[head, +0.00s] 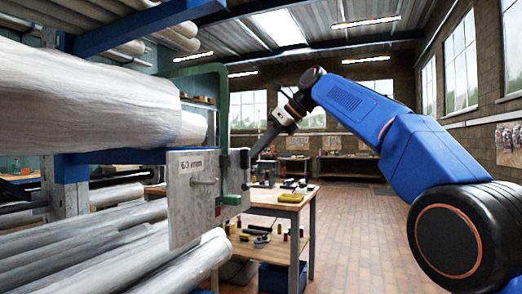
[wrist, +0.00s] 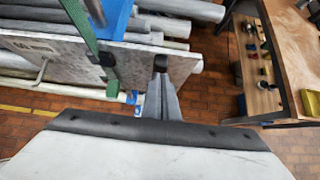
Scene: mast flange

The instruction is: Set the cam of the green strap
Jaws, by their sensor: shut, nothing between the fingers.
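The green strap (head: 223,100) runs down from above the big grey pole and over the front of a pale plate (head: 190,190) marked "60 mm". In the wrist view the strap (wrist: 82,30) passes a dark buckle-like block (wrist: 102,59) and ends in a green piece. A small dark part (head: 245,160) sits by the plate's right edge; it also shows as a dark knob (wrist: 160,62) in the wrist view. My gripper (head: 256,153) is shut and empty, its tips close to this dark part. I cannot tell whether they touch, nor which part is the cam.
Grey poles (head: 100,100) lie stacked on a blue rack at left. A wooden workbench (head: 290,200) with small items stands behind the plate; it also shows in the wrist view (wrist: 285,40). The brick floor (head: 350,230) is open to the right.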

